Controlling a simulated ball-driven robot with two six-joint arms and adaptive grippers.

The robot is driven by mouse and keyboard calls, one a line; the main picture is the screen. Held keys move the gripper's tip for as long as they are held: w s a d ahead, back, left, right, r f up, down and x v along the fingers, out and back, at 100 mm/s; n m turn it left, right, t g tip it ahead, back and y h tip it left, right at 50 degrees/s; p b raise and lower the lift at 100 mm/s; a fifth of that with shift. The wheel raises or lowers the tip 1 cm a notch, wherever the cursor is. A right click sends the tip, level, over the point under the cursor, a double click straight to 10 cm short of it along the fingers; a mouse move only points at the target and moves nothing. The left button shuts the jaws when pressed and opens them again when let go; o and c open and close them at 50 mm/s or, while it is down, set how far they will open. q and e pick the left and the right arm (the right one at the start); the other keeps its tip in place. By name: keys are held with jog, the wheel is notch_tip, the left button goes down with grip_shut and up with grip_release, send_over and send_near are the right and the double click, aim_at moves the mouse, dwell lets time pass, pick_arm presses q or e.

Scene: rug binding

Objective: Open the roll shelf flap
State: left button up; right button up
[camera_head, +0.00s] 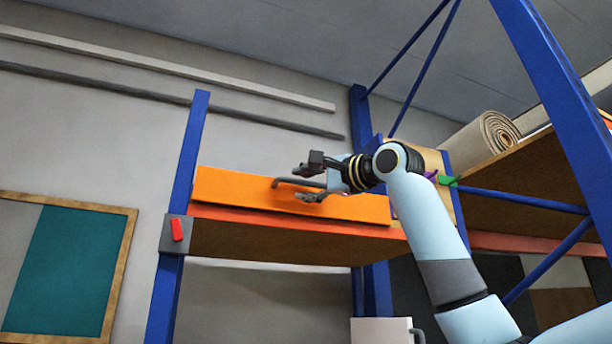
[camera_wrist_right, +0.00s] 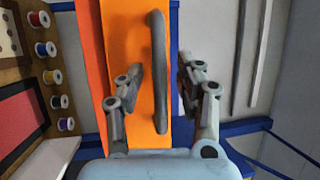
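The orange roll shelf flap (camera_head: 235,190) stands upright along the front of a shelf between blue posts. It also shows in the right wrist view (camera_wrist_right: 121,40). A grey bar handle (camera_head: 284,181) is on the flap's face. My right gripper (camera_head: 303,184) is at the handle with its fingers spread. In the right wrist view the handle (camera_wrist_right: 158,35) runs between the two open fingers, with a gap visible on each side. I cannot tell how deep the handle lies between them. My left gripper is not in view.
A red switch (camera_head: 177,229) sits on the left blue post. A rolled rug (camera_head: 488,135) lies on a shelf at right, beside blue bracing. Several thread spools (camera_wrist_right: 52,77) stand at left in the right wrist view. A teal board (camera_head: 70,270) hangs on the left wall.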

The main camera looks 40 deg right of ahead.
grip_shut()
dwell(0.3)
dwell(0.3)
